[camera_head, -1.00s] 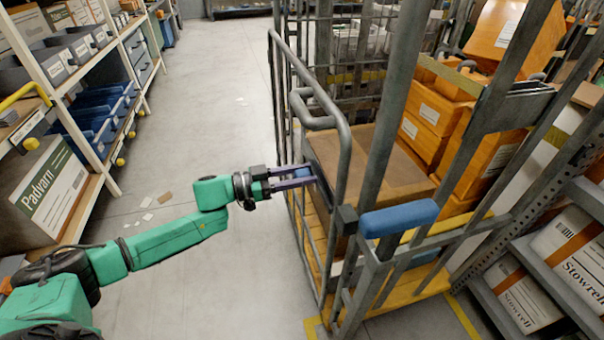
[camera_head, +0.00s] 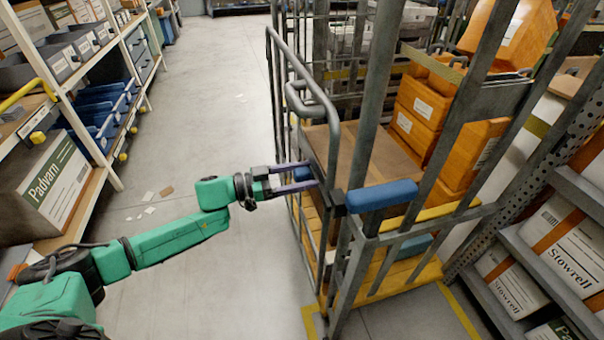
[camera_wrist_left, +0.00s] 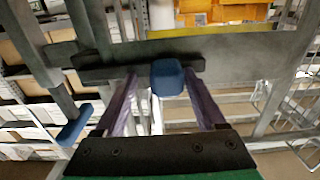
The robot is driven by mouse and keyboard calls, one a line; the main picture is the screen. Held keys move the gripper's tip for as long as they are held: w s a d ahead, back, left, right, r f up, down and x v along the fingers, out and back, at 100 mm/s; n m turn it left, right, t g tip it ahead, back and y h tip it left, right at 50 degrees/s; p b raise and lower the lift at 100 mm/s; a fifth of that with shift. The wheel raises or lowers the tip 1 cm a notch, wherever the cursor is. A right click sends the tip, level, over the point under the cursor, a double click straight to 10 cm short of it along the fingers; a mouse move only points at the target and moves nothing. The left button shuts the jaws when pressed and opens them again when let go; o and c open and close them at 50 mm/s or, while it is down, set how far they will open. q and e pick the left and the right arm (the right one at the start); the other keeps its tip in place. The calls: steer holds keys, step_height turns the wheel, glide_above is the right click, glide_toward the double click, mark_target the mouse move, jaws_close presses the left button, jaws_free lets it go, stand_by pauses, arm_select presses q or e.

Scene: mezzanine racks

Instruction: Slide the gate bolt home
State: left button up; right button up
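The gate bolt is a dark bar (camera_wrist_left: 100,66) with a blue knob (camera_wrist_left: 167,77), lying across a grey plate on the gate (camera_head: 333,140) of the roll cage. The knob also shows small in the head view (camera_head: 303,173). My left gripper (camera_head: 305,180) reaches the gate from the left. In the left wrist view its two purple fingers (camera_wrist_left: 162,92) stand apart on either side of the knob. A gap shows on the left of the knob and a smaller one on the right; I cannot make out contact. The bolt's far end and its socket are not clear. My right gripper is out of view.
A blue padded block (camera_head: 382,195) sits on the cage frame right of the gate. Orange boxes (camera_head: 425,105) stand in and behind the cage. Shelving with a Padvarn carton (camera_head: 50,190) is on the left, Stowrell cartons (camera_head: 510,285) on the right.

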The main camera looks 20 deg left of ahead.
arm_select(q)
steer(key=shift+w+a, duration=0.1)
steer(key=shift+a, duration=0.15)
steer(key=v, duration=1.4)
steer(key=shift+a, duration=0.1)
